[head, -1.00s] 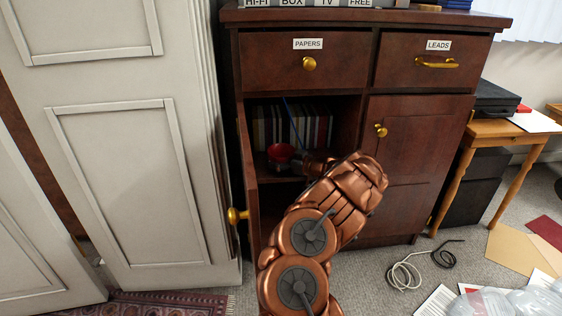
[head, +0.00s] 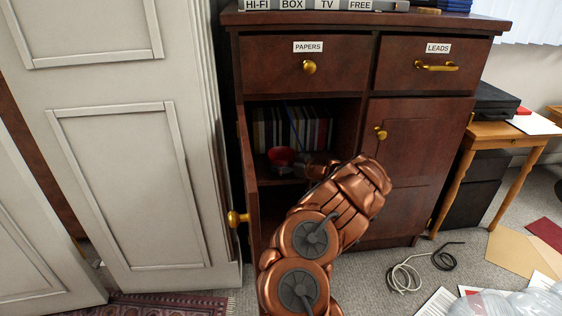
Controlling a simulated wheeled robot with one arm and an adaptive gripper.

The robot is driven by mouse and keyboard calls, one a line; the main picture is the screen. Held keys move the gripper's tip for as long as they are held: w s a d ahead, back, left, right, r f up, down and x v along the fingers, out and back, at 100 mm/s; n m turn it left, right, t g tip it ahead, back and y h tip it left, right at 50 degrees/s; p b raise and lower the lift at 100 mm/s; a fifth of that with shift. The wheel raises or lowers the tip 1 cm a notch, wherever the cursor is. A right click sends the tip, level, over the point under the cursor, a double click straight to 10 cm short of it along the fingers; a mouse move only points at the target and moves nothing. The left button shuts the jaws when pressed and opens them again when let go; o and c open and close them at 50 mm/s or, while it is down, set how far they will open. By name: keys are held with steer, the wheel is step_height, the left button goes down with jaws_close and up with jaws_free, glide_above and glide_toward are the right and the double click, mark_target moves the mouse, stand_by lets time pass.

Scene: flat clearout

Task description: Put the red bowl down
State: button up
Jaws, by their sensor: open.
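The red bowl (head: 281,155) is small in the head view, on the upper shelf inside the open left compartment of the dark wooden cabinet (head: 330,77). My copper-coloured arm reaches up from the bottom of the picture into this compartment. My gripper (head: 301,166) is at the bowl's right side, small and dark, and partly hidden by my arm and the shadow. Its jaws are open. I cannot tell whether they still touch the bowl.
Upright books or records (head: 292,128) stand behind the bowl. The open cabinet door (head: 248,180) is close on the left of my arm. The right cabinet door (head: 407,165) is shut. Cables (head: 405,275) and papers (head: 515,250) lie on the carpet at right.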

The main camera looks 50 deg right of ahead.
steer(key=a+p+v, duration=0.1)
steer(key=p+v, duration=0.1)
steer(key=v, duration=0.9)
steer(key=shift+d, duration=0.45)
steer(key=shift+s, duration=0.1)
steer(key=shift+r+p, duration=0.1)
steer(key=shift+p, duration=0.2)
